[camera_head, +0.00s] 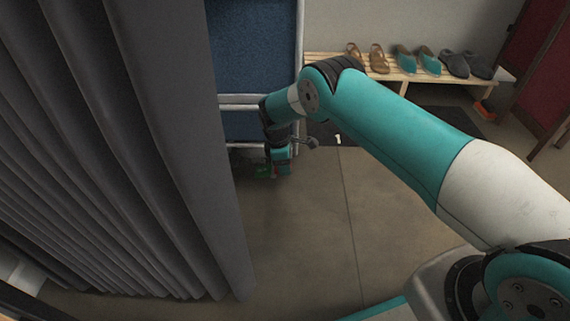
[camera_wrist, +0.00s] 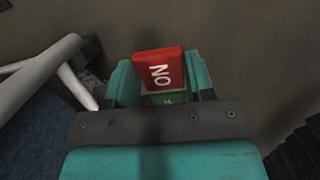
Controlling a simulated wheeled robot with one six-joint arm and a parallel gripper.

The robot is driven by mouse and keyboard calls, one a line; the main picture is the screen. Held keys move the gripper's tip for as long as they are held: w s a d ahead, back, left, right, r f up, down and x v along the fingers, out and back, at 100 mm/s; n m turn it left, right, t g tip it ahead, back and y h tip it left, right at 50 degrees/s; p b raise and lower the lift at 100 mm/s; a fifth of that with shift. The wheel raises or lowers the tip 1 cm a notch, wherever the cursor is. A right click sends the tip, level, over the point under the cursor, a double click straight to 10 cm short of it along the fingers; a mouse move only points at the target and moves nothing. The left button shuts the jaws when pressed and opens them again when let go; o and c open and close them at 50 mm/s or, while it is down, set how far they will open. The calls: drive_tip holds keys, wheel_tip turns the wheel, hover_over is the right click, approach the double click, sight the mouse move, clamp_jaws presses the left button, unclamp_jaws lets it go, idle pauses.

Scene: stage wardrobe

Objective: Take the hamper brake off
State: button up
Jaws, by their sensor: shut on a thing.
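The hamper (camera_head: 252,45) has blue cloth sides in a pale metal frame, and its lower right part is near my gripper in the head view. Its brake pedal shows in the wrist view as a red tab (camera_wrist: 157,66) marked ON, with a green part (camera_wrist: 165,99) beside it. My gripper (camera_wrist: 160,82) has a teal finger on each side of the pedal and is shut on it. In the head view my gripper (camera_head: 279,168) is low by the hamper's base, with a bit of green (camera_head: 262,171) beside it. The caster under the pedal is mostly hidden.
A grey curtain (camera_head: 150,130) hangs close on the left, partly covering the hamper. A slatted wooden bench (camera_head: 392,72) with several shoes stands at the back wall. A dark red folding screen (camera_head: 540,60) is at far right. The middle floor (camera_head: 330,220) is clear.

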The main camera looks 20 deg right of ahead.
drive_tip(key=o, duration=0.9)
drive_tip(key=shift+r, duration=0.1)
drive_tip(key=r+p, duration=0.1)
drive_tip(key=r, duration=0.1)
drive_tip(key=a+r+p, duration=0.1)
drive_tip(key=r+p, duration=0.1)
drive_tip(key=r, duration=0.1)
drive_tip(key=r+p, duration=0.2)
drive_tip(key=shift+w+a+r, duration=0.15)
drive_tip(key=shift+w, duration=0.05)
